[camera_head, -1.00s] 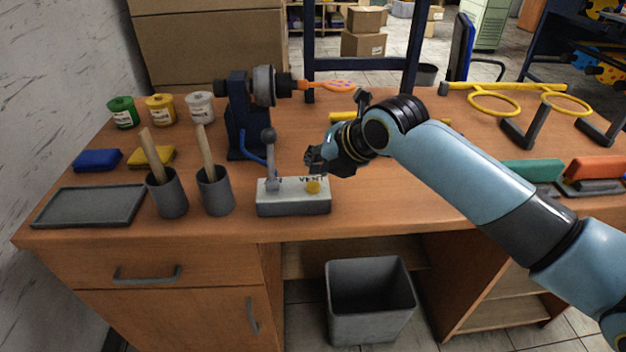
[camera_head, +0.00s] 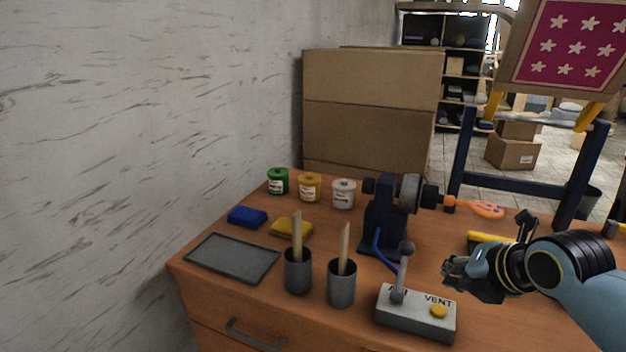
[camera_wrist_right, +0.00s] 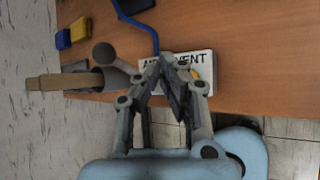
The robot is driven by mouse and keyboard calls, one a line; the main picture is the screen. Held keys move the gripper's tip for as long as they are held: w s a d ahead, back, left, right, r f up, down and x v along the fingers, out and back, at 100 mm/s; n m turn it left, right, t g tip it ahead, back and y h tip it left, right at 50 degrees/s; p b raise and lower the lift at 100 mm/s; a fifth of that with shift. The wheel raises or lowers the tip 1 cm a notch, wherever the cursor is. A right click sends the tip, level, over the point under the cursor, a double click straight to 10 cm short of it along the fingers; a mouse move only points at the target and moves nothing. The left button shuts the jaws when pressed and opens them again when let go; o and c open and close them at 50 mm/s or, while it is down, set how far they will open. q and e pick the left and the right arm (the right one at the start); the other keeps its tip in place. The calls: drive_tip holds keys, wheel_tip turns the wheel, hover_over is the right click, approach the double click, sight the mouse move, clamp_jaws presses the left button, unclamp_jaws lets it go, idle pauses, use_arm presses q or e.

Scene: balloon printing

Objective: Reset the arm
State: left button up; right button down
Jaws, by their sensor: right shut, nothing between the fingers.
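My right gripper (camera_head: 462,277) is in the head view at the right, shut and empty. It is held in the air above and behind the right end of the white control box (camera_head: 416,314). The box has a lever (camera_head: 402,270) with a round knob, a yellow button (camera_head: 438,311) and the word VENT. In the right wrist view my gripper's fingers (camera_wrist_right: 163,75) meet in front of the box, hiding part of its lettering. My left gripper shows in neither view.
Two grey cups (camera_head: 298,271) with wooden-handled tools stand left of the box, beside a grey tray (camera_head: 232,258). Blue (camera_head: 247,216) and yellow (camera_head: 291,228) blocks and several paint pots (camera_head: 309,187) lie behind.

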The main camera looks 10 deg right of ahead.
drive_tip(key=s+a+r+m+g+h, duration=0.1)
drive_tip(key=s+a+m+g, duration=0.15)
drive_tip(key=s+m, duration=1.05)
drive_tip(key=s+a+r+m+g+h, duration=0.1)
drive_tip(key=s+a+r+m+g, duration=0.15)
drive_tip(key=s+m, duration=1.05)
drive_tip(key=s+d+f+g+b, duration=0.15)
drive_tip(key=f+b, duration=0.25)
drive_tip(key=f, duration=1.4)
drive_tip(key=d+f+b, duration=0.2)
drive_tip(key=f+b, duration=0.3)
drive_tip(key=f, duration=1.3)
drive_tip(key=s+f+b, duration=0.3)
drive_tip(key=s+f, duration=0.6)
drive_tip(key=f, duration=0.3)
drive_tip(key=s+d+f+m+g+b, duration=0.1)
drive_tip(key=s+f+b, duration=0.3)
drive_tip(key=s+f, duration=0.6)
drive_tip(key=shift+f+y, duration=0.3)
drive_tip(key=shift+f, duration=0.55)
